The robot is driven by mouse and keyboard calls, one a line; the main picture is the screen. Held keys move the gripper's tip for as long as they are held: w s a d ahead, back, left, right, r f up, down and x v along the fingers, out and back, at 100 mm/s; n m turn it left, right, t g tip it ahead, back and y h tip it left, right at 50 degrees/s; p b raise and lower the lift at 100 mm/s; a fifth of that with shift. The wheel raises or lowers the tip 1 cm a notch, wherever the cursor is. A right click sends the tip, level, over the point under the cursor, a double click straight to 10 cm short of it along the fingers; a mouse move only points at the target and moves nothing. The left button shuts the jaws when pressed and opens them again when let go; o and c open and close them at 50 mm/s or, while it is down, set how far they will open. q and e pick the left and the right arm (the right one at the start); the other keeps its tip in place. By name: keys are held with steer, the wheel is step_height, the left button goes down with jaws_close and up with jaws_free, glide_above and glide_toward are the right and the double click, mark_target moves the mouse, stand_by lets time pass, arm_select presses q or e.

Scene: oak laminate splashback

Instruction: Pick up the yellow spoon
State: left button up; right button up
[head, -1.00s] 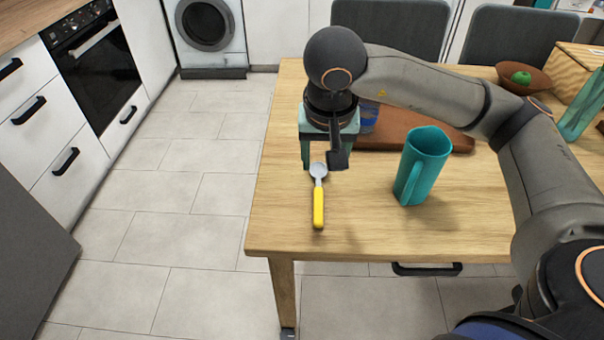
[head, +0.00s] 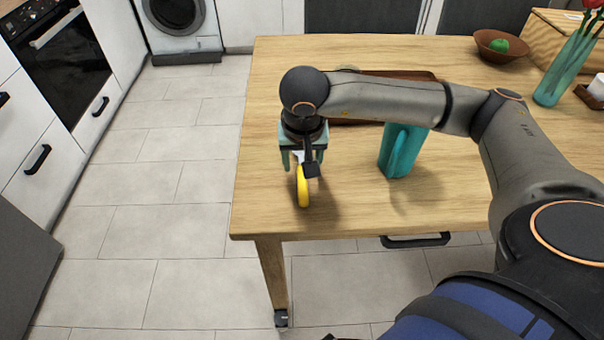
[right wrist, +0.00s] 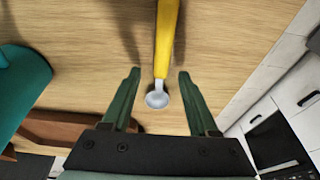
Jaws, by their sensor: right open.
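The yellow spoon (head: 303,188) lies on the wooden table near its front left edge, its handle toward the front; the gripper hides most of its metal end in the head view. In the right wrist view the yellow handle (right wrist: 166,40) and the grey bowl (right wrist: 157,98) show clearly. My right gripper (head: 301,165) points down above the spoon. In the right wrist view its two green fingers (right wrist: 158,75) are open, one on each side of the spoon, with gaps to both. It holds nothing. My left gripper is not in view.
A teal pitcher (head: 402,150) stands to the right of the gripper. A brown bowl with a green fruit (head: 500,48) is at the back right. The table's front and left edges are close to the spoon.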

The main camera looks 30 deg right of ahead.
steer(key=shift+w+f, duration=0.15)
steer(key=shift+f, duration=0.4)
jaws_close()
